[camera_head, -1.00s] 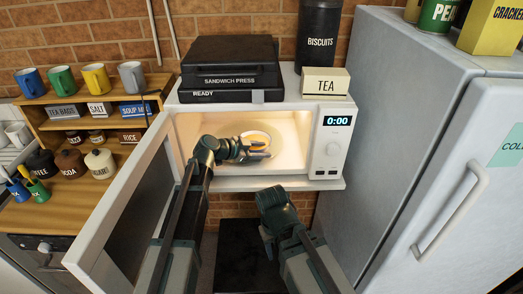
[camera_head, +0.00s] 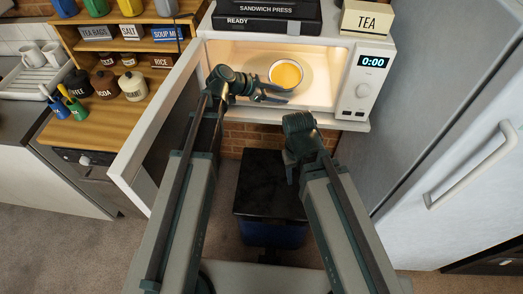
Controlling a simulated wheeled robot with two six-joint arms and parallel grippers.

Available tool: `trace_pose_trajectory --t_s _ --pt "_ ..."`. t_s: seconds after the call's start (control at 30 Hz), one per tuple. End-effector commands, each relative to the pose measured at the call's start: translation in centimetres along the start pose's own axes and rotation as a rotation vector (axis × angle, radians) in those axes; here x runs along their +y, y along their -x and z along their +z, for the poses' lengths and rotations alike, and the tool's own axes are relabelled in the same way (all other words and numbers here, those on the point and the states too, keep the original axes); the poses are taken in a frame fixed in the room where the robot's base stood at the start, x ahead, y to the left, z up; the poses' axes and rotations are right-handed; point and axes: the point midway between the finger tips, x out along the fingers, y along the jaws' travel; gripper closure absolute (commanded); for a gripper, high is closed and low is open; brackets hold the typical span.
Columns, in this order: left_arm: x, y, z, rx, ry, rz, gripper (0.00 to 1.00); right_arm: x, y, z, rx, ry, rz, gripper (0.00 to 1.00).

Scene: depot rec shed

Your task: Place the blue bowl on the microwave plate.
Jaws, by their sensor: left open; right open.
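A round bowl (camera_head: 286,75) with a pale rim and orange-yellow inside sits in the lit microwave (camera_head: 345,100), on what looks like the pale round plate (camera_head: 262,72). I see no blue on it from this angle; its outer side is hidden. The microwave door (camera_head: 150,150) stands open to the left. My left gripper (camera_head: 287,94) is inside the opening, open and empty, its fingers pointing right just in front of the bowl, apart from it in the picture. My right gripper (camera_head: 298,122) is open and empty, below the microwave's front edge.
The sandwich press (camera_head: 270,22) and TEA box (camera_head: 367,18) stand on top of the microwave. A fridge (camera_head: 450,130) is close on the right. A shelf with mugs and jars (camera_head: 132,86) is on the left. A black-topped bin (camera_head: 270,185) stands below.

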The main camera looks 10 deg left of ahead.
Motion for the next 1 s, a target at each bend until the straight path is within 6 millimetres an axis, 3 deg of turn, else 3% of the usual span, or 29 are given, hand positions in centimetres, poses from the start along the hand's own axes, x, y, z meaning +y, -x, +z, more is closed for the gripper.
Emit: trace_pose_trajectory --t_s 0.03,0.2,0.3,0.4,0.63,1.0 --pt "3.1 -0.5 0.6 -0.065 0.054 0.053 0.52 0.0 -0.1 0.0 0.0 0.0 0.0 0.5" --pt "12.8 -0.4 4.5 -0.418 0.337 0.156 0.52 0.0 -0.1 0.0 0.0 0.0 0.0 0.5" --pt "17.1 1.2 7.0 -0.644 0.499 0.117 0.52 0.0 0.0 0.0 0.0 0.0 0.0 0.5" --pt "19.9 3.3 9.0 -0.836 0.631 0.019 0.52 0.0 0.0 0.0 0.0 0.0 0.0 0.5" --pt "22.6 7.3 11.4 -1.073 0.805 -0.227 0.52 0.0 0.0 0.0 0.0 0.0 0.0 0.5" --pt "22.8 8.1 11.8 -1.11 0.842 -0.295 0.52 0.0 0.0 0.0 0.0 0.0 0.0 0.5"
